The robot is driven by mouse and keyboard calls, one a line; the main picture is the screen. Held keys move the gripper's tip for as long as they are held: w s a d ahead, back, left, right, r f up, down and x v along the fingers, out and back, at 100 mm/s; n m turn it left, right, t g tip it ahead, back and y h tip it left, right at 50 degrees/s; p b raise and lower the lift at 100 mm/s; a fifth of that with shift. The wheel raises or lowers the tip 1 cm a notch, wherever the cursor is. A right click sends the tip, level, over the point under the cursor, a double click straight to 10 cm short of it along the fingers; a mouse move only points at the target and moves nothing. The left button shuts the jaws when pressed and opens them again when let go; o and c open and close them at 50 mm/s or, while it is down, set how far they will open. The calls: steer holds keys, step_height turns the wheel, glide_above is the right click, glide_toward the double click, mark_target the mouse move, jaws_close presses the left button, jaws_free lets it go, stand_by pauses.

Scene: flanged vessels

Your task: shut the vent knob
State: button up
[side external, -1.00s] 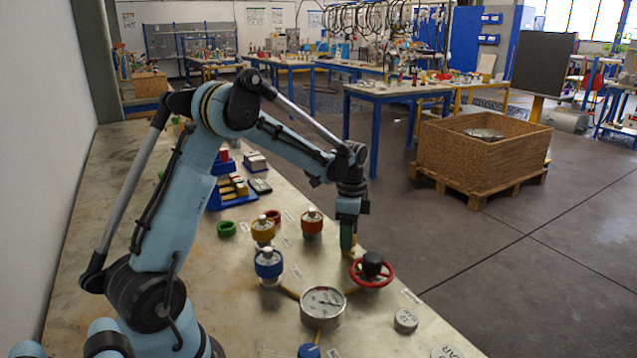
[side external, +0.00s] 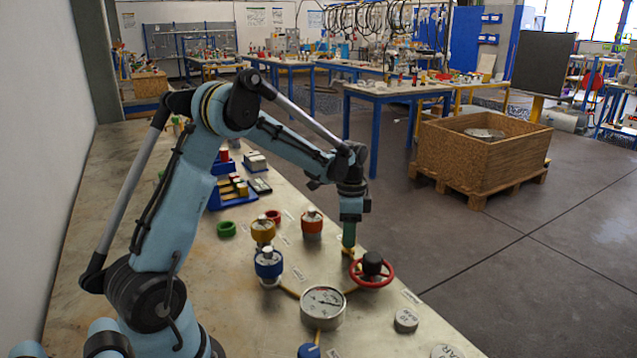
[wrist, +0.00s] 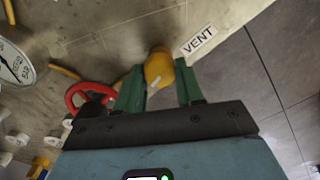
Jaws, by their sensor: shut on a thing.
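The vent knob (wrist: 158,66) is yellow with a short white mark, and it sits beside the printed VENT label (wrist: 198,39) in the wrist view. My gripper (wrist: 157,82) has one green finger on each side of the knob and is shut on it. In the side external view my gripper (side external: 349,236) points straight down at the bench, just behind the red handwheel. The fingers and wheel hide most of the knob there.
A red handwheel (side external: 372,270) with a black hub stands close beside my fingers. A round gauge (side external: 323,306) is in front of it. The bench edge is close on the right.

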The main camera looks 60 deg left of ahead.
steer(key=n, duration=1.1)
steer(key=shift+n, duration=2.3)
steer(key=o, duration=1)
steer(key=shift+o, duration=0.2)
steer(key=shift+r, duration=0.1)
step_height(320, 180, up, 12)
